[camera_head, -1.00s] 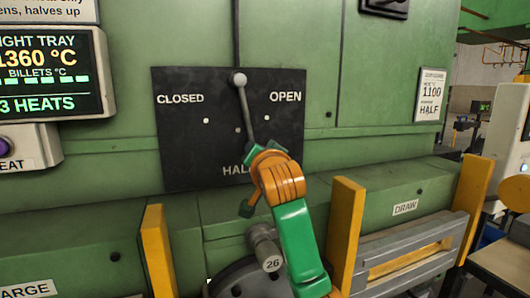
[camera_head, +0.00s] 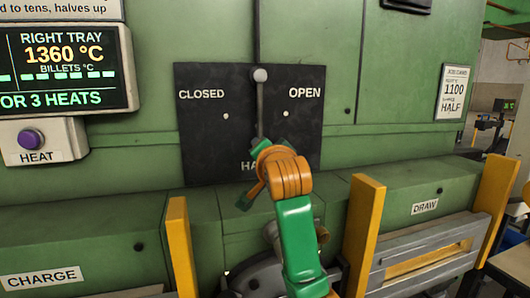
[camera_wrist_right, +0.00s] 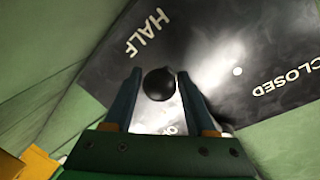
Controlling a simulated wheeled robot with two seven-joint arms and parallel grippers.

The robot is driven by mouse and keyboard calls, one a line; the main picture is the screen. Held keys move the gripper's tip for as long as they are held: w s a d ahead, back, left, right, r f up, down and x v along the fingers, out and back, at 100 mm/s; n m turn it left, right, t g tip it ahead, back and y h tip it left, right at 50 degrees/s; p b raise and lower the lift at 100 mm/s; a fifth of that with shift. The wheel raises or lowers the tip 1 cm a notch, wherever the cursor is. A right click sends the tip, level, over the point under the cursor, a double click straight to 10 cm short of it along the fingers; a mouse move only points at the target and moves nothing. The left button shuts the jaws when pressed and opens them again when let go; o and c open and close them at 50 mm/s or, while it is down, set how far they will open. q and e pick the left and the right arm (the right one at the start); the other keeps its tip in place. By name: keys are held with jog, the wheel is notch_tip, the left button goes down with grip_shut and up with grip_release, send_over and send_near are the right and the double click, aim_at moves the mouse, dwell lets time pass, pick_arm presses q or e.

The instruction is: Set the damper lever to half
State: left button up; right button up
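The damper lever (camera_head: 260,105) hangs from a pale round pivot on a black plate (camera_head: 215,150) marked CLOSED at left, OPEN at right and HALF at the bottom. The lever points almost straight down, toward the partly covered HALF mark. My right gripper (camera_head: 262,152) is at the lever's lower end and hides it in the head view. In the right wrist view, the lever's round black knob (camera_wrist_right: 159,84) sits between the two fingers of this gripper (camera_wrist_right: 159,88). A narrow gap shows on each side of the knob. My left gripper is not in view.
A purple HEAT button (camera_head: 30,139) and a lit display (camera_head: 65,65) are at left. Yellow posts (camera_head: 363,230) stand in front of the ledge, beside the DRAW opening (camera_head: 425,257). A card (camera_head: 453,92) at right reads HALF.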

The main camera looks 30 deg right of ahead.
jog(key=shift+o, duration=0.9)
jog(key=f+b+v, duration=0.1)
jog(key=b+v, duration=0.2)
jog(key=v, duration=0.4)
jog(key=shift+r+b, duration=0.3)
jog(key=shift+r, duration=0.2)
jog(key=shift+s, duration=0.1)
